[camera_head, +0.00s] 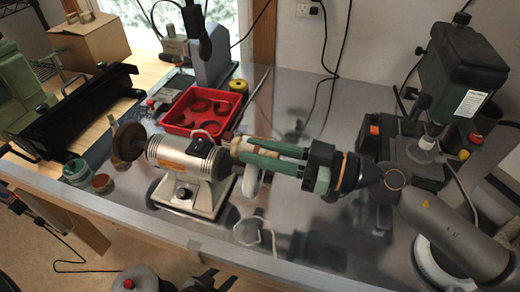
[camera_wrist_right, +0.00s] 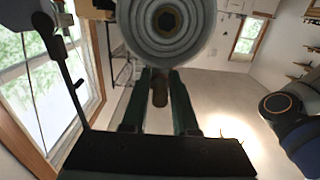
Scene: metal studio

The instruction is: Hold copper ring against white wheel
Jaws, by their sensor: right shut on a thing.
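The bench grinder (camera_head: 190,165) stands on the metal table, with a dark brown wheel at its left end. The white wheel (camera_head: 250,182) is at its right end, mostly hidden behind my right gripper. In the right wrist view the wheel (camera_wrist_right: 166,45) shows face-on as a pale ringed disc. My right gripper (camera_head: 238,152) comes in from the right with its green fingers at the wheel. It is shut on the copper ring (camera_wrist_right: 160,90), seen edge-on between the fingertips at the wheel's lower edge. I cannot tell whether ring and wheel touch. My left gripper is not in view.
A red tray (camera_head: 203,109) with several dark round pieces lies behind the grinder. A drill press (camera_head: 450,85) stands at the right. Small jars (camera_head: 77,170) sit left of the grinder.

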